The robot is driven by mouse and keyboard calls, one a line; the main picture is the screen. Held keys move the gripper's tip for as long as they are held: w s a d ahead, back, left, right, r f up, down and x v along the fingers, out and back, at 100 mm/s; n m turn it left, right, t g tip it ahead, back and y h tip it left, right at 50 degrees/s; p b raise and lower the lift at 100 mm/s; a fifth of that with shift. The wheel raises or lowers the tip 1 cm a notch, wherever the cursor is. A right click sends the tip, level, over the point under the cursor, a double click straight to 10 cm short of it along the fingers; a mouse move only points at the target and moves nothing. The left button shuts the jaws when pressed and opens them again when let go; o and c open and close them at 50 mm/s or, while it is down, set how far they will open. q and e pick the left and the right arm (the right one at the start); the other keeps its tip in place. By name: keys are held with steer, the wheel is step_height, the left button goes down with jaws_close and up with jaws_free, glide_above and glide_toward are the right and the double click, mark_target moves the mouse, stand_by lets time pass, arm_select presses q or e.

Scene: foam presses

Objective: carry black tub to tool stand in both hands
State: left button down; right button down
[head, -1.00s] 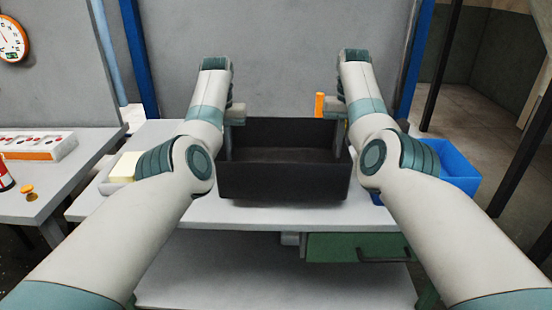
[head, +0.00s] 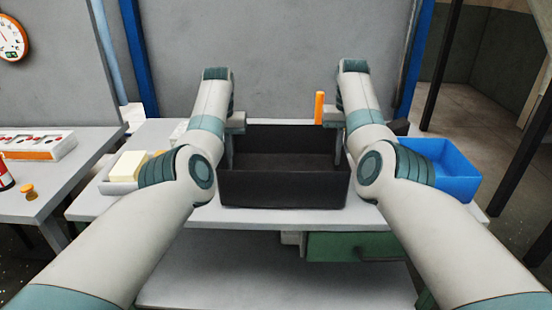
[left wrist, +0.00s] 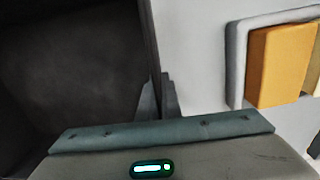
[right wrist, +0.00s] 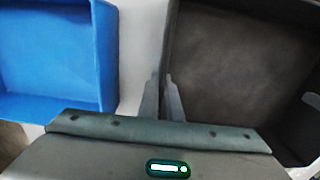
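The black tub (head: 284,188) is at the middle of the light grey table, upright and open on top. Its inside looks empty. My left gripper (head: 229,150) is at the tub's left wall; in the left wrist view its fingers (left wrist: 158,98) sit close together on either side of that wall. My right gripper (head: 339,150) is at the right wall; in the right wrist view its fingers (right wrist: 163,100) likewise pinch the wall. I cannot tell whether the tub's bottom touches the table. I cannot clearly make out the tool stand; an upright orange handle (head: 319,107) shows behind the tub.
A blue bin (head: 452,180) stands on the table to the right, near my right forearm. A white tray (head: 118,187) with pale yellow blocks (head: 130,165) is to the left. A small dark object (head: 400,127) is behind my right arm. A green drawer (head: 345,245) is below the tabletop.

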arm_select(q)
steer(key=shift+a+f, duration=0.2)
steer(key=shift+f, duration=0.45)
arm_select(e)
steer(key=shift+d+f, duration=0.15)
steer(key=shift+f, duration=0.45)
arm_select(q)
steer(key=c, duration=2.3)
jaws_free()
steer(key=shift+f, duration=0.1)
arm_select(e)
steer(key=c, duration=2.3)
jaws_free()
steer(key=shift+f, duration=0.1)
arm_select(q)
steer(key=o, duration=0.3)
arm_select(e)
steer(key=o, duration=0.3)
arm_select(q)
steer(key=shift+d, duration=0.1)
step_height(320, 180, up, 12)
steer(key=shift+r, duration=0.1)
